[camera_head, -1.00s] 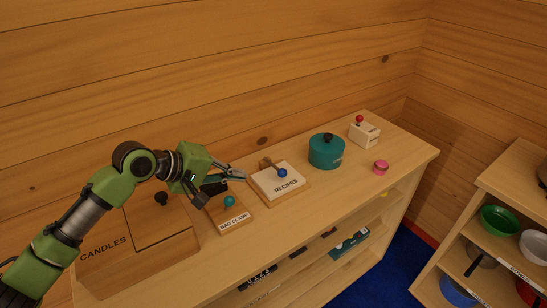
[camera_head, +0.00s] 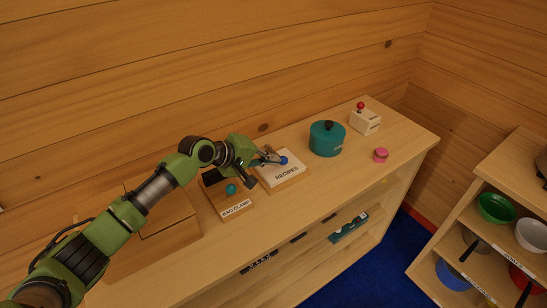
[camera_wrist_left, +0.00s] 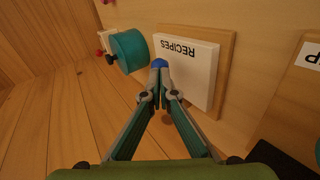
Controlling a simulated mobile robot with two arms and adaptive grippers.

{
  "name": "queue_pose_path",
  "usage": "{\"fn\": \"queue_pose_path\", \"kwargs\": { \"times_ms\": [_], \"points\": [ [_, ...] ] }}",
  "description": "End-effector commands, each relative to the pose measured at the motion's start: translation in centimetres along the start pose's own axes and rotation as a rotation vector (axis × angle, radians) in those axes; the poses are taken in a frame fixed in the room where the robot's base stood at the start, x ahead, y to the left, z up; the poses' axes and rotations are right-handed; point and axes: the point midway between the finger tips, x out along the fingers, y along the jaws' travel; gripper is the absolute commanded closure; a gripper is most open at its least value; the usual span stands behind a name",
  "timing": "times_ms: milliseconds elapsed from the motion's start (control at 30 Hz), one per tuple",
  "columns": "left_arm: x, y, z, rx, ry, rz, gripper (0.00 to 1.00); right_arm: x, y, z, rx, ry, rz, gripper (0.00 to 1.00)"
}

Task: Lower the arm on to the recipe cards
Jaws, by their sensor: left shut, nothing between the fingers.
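The white recipe cards (camera_head: 288,172), lettered RECIPES, lie on a wooden board (camera_head: 303,177) on the shelf top. They also show in the left wrist view (camera_wrist_left: 196,75). A blue knob (camera_head: 284,160) on the holder's arm sits over the cards' back part. My left gripper (camera_head: 276,158) is shut and empty, its tips right beside the blue knob. In the left wrist view the blue knob (camera_wrist_left: 159,62) shows just past the joined fingertips (camera_wrist_left: 160,73). The rest of the holder's arm is mostly hidden by my gripper, and I cannot tell its tilt. My right gripper is not in view.
The bag clamp (camera_head: 232,198) with a teal ball stands left of the cards. A teal pot (camera_head: 327,139), a white box with a red-knobbed lever (camera_head: 365,121) and a pink knob (camera_head: 380,155) stand to the right. The log wall is close behind.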

Motion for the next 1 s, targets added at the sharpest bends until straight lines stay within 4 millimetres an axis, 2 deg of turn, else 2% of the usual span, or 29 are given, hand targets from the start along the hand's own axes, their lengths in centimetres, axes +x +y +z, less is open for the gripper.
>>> {"fn": "queue_pose_path", "kwargs": {
  "times_ms": [200, 567, 767, 1000],
  "points": [
    [0.9, 0.0, 0.0, 0.001, 0.0, 0.001, 1.0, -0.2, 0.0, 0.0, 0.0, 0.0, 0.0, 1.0],
    [1.0, -0.1, 0.1, 0.007, 0.004, -0.001, 1.0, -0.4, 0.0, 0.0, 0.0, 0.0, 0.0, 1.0],
    [1.5, -0.8, 0.6, 0.08, 0.055, 0.0, 1.0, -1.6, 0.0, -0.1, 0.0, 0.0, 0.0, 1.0],
    [2.3, -1.9, 0.8, 0.094, 0.066, 0.001, 1.0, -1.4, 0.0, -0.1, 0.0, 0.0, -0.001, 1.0]
  ]
}}
